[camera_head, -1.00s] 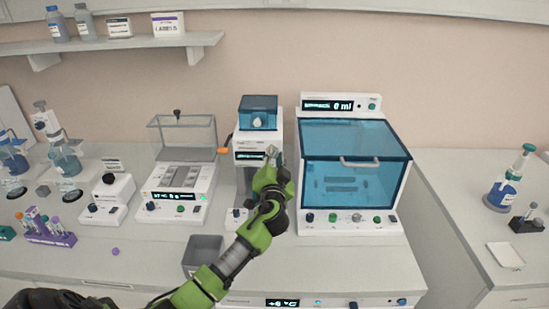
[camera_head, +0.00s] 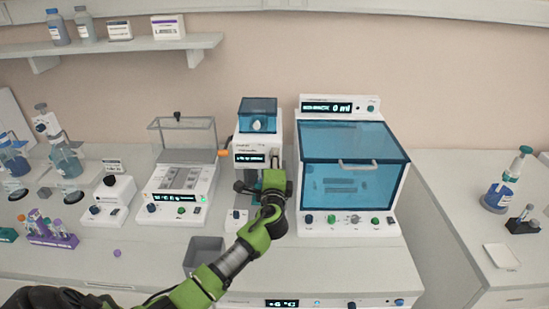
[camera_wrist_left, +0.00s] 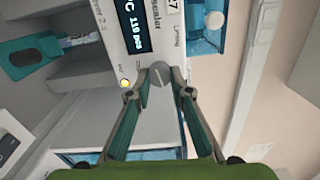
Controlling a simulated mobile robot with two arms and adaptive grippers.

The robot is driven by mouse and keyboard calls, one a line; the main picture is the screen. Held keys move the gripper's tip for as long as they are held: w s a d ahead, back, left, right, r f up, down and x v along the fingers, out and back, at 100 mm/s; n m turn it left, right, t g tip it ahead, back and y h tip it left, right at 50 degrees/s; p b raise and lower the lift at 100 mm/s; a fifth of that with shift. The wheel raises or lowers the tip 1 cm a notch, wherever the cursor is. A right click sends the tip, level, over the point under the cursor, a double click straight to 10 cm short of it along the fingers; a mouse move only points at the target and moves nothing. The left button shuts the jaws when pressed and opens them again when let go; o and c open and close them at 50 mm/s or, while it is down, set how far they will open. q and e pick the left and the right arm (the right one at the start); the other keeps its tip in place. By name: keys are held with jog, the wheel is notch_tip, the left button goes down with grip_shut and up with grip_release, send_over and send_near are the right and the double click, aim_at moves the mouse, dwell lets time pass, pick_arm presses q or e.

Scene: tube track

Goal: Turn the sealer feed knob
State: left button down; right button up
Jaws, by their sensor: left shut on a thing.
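The sealer is a tall white machine (camera_head: 249,140) with a blue clear top and a small dark display, in the middle of the bench. Its grey round knob (camera_wrist_left: 159,75) shows in the left wrist view beside the display, with a pale line on its face. My left gripper (camera_wrist_left: 160,84) has its fingertips on either side of the knob and is shut on it. In the head view my left gripper (camera_head: 272,166) is at the sealer's front right and hides the knob. My right gripper is not in view.
A blue-windowed cabinet (camera_head: 352,160) stands close on the right of the sealer. A white device with a clear cover (camera_head: 179,190) stands on the left. A grey open bin (camera_head: 204,252) sits in front. An orange handle (camera_head: 224,153) sticks out at the sealer's left.

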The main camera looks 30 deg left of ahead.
pick_arm(q)
jog(key=shift+m, duration=0.9)
jog(key=shift+p, duration=0.3)
jog(key=c, duration=1.8)
grip_release()
jog(key=v, duration=1.2)
jog(key=shift+s+a, duration=0.1)
jog(key=shift+f, duration=0.1)
